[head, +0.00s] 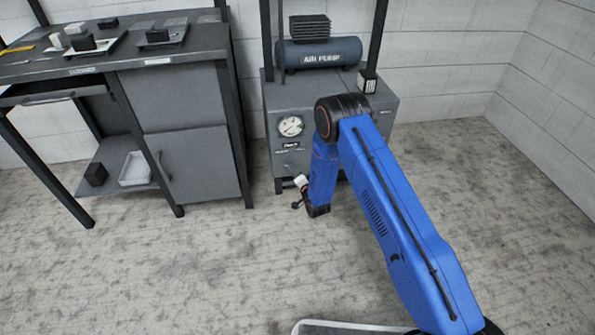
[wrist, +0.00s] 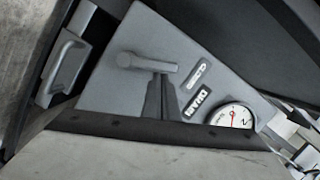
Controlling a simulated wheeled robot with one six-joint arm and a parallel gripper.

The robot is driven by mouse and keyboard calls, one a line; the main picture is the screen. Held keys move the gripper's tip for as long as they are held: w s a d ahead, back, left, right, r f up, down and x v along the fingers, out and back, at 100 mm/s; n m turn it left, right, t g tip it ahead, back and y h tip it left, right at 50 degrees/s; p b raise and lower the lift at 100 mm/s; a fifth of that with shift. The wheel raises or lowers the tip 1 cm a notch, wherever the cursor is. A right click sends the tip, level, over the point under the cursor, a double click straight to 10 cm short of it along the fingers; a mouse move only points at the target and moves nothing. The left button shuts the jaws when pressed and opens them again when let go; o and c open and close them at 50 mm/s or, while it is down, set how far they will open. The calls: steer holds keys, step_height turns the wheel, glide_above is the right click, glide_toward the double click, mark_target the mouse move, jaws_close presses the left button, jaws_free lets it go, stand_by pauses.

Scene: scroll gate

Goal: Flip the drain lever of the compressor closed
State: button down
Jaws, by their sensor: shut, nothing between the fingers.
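The compressor (head: 336,105) stands against the back wall, with a pressure gauge (head: 291,126) on its grey front. In the wrist view its panel is tilted, and the drain lever (wrist: 135,62) shows as a grey bar with a round knob-like end at its left. The drain label (wrist: 200,105) and the gauge (wrist: 233,117) are to the right of it. My gripper (wrist: 160,78) is shut and empty; its dark fingertips overlap the bar's lower edge, and I cannot tell if they touch it. In the head view my arm hides part of the compressor's front.
A grey workbench (head: 185,120) with a cabinet, an open drawer and small parts on top stands left of the compressor. The blue air pump tank (head: 320,53) sits on top of the compressor.

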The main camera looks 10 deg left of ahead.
steer(key=shift+s+a+n, duration=0.15)
steer(key=shift+a+n, duration=0.25)
steer(key=shift+a, duration=0.1)
steer(key=shift+a, duration=0.15)
stand_by(0.3)
